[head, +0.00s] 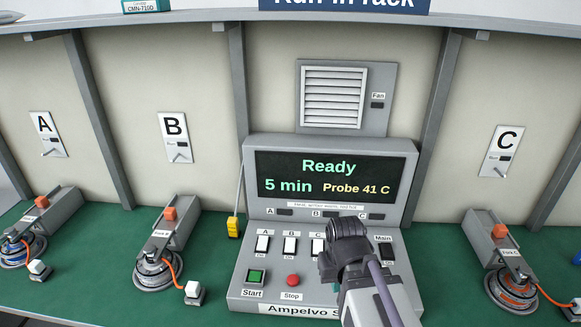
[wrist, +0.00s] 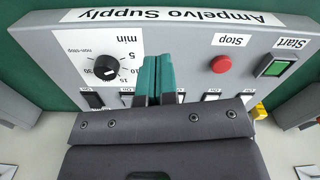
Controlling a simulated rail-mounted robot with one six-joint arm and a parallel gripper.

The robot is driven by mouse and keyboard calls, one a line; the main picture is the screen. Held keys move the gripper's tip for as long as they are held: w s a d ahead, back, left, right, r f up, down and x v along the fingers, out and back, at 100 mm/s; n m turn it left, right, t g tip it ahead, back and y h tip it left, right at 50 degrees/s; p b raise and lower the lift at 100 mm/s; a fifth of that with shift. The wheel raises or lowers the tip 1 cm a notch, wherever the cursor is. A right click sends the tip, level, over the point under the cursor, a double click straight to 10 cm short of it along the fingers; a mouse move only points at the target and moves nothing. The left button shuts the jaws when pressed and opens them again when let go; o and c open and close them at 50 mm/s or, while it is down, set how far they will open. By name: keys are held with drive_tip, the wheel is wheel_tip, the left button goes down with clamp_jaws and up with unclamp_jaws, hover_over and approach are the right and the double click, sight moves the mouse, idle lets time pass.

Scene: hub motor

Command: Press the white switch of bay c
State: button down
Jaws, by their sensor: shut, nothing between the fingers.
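The grey supply console (head: 257,171) has a row of white switches on its sloped front. The white switch marked C (head: 318,246) is third from the left, beside A and B, partly hidden by my gripper in the head view. My gripper (wrist: 155,62) has its teal fingers shut and empty, over the panel between the dial and the Stop button in the wrist view. There, white switch edges show on both sides of the fingers, but their letters are hidden. I cannot tell whether the fingers touch the panel. The bay C plate (head: 501,150) hangs at the right.
White switches A (head: 262,244) and B (head: 290,245) stand left of C. The black Main switch (head: 386,251) is at the right. Below are the green Start button (head: 256,276), red Stop button (head: 293,280) and black dial (wrist: 106,67). The screen (head: 328,176) reads Ready, 5 min.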

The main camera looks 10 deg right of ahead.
drive_tip(key=w+r+p, duration=0.4)
drive_tip(key=w+r, duration=0.1)
drive_tip(key=w, duration=0.1)
wheel_tip(320, 180, up, 2)
drive_tip(key=n+t+p, duration=0.1)
drive_tip(key=n+p, duration=0.1)
drive_tip(key=n, duration=1.1)
hover_over(318, 242)
drive_tip(key=s, duration=0.2)
drive_tip(key=n, duration=0.2)
drive_tip(key=shift+s+a+n+t, duration=0.1)
drive_tip(key=shift+a+n+t, duration=0.2)
drive_tip(key=shift+n, duration=0.1)
drive_tip(key=f+b, duration=0.4)
drive_tip(key=w+f+b, duration=0.1)
drive_tip(key=f+b, duration=0.4)
drive_tip(key=w+f+b, duration=0.1)
drive_tip(key=f+b, duration=0.3)
drive_tip(key=f, duration=0.1)
drive_tip(key=shift+d+b, duration=0.25)
drive_tip(key=shift+b, duration=0.1)
drive_tip(key=shift+r, duration=0.15)
